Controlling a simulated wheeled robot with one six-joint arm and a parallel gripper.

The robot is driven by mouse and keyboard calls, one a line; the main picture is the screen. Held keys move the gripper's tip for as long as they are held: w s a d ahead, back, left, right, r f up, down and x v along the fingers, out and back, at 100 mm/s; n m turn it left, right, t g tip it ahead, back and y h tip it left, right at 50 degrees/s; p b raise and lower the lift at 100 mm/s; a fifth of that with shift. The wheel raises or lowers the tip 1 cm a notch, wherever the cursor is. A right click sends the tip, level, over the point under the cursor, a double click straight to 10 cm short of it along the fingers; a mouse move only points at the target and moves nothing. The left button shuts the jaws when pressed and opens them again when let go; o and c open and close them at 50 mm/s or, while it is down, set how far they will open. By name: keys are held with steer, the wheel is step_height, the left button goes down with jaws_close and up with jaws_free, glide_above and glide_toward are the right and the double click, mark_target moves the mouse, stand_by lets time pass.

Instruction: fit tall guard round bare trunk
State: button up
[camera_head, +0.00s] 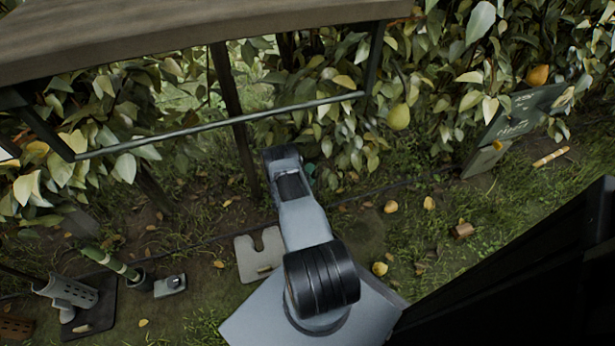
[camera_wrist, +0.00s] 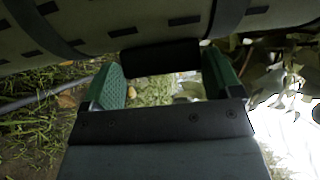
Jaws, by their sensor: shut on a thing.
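In the wrist view, a long olive-green guard (camera_wrist: 150,24) with dark slots and dark straps lies across the top of the picture. A dark block (camera_wrist: 160,58) on its side sits between the green pads of my gripper (camera_wrist: 163,75), which is shut on it. In the head view, my arm hides the guard and nearly all of the gripper; only a small green patch shows beside the arm's end. A dark upright stem (camera_head: 235,120) stands in the foliage left of my arm. I cannot tell whether it is the bare trunk. The guard's ends are out of view.
A wooden beam and a thin rail (camera_head: 225,123) cross above the leafy row. A pale notched plate (camera_head: 247,262) lies left of my arm. A dark sign (camera_head: 520,118) stands right.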

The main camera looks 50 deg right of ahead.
steer(key=w+d+f+b, duration=0.2)
steer(key=w+d+b, duration=0.1)
steer(key=w, duration=0.3)
steer(key=w+d+f+b, duration=0.3)
steer(key=w+b, duration=0.2)
steer(key=b, duration=0.1)
steer(key=shift+w+d, duration=0.35)
stand_by(1.1)
steer(key=shift+f, duration=0.1)
steer(key=o, duration=0.9)
steer(key=shift+o, duration=0.2)
steer(key=shift+s, duration=0.1)
